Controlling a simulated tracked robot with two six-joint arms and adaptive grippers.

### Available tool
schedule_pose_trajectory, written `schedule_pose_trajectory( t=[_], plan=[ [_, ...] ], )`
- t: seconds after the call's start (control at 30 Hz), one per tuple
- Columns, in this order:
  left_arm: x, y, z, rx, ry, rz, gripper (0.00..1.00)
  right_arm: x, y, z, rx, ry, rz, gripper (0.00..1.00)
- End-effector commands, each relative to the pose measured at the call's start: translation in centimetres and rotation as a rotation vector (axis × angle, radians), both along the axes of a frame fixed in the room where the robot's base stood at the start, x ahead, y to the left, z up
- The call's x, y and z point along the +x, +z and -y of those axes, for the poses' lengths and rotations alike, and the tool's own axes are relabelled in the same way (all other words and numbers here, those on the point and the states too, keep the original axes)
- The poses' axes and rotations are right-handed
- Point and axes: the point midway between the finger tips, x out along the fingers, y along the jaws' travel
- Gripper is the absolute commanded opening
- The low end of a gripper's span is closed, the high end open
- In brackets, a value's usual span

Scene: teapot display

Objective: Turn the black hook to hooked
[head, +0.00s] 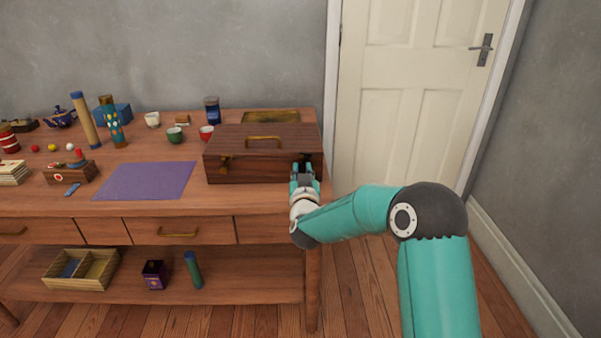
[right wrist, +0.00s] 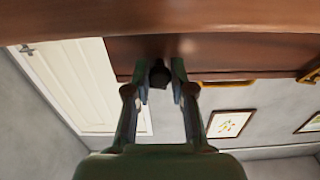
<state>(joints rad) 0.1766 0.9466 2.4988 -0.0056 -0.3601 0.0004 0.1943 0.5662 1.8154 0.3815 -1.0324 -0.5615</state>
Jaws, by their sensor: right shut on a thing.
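The black hook (right wrist: 158,73) shows in the right wrist view as a small dark piece on the front of a wooden box. In the head view the hook is hidden behind my right gripper. The dark brown box (head: 250,172) stands closed at the right end of the table, with a brass handle (head: 263,139) on its lid. My right gripper (head: 304,171) is at the right part of the box front; its fingers (right wrist: 160,77) are shut on the black hook, one on each side. The hook's exact angle cannot be told. My left gripper is not in view.
A purple mat (head: 147,180) lies left of the box. The floor right of the table is clear.

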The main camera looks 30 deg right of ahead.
Motion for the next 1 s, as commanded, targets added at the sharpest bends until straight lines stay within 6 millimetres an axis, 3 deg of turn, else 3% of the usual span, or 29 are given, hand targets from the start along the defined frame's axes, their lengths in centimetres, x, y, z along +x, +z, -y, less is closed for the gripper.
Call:
schedule_pose_trajectory(
  t=[0.47,0.5,0.63,1.0],
  plan=[
    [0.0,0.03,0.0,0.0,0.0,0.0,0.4,0.18,0.41,-0.19,-0.022,0.005,-0.002,0.0],
    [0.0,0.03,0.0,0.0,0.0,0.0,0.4,0.18,0.42,-0.19,-0.022,0.005,-0.002,0.24],
    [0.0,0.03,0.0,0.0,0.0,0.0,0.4,0.15,0.35,-0.19,-0.021,0.005,-0.004,0.46],
    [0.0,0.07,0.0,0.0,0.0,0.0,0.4,-0.08,0.16,-0.21,-0.018,0.003,-0.007,0.48]
  ],
)
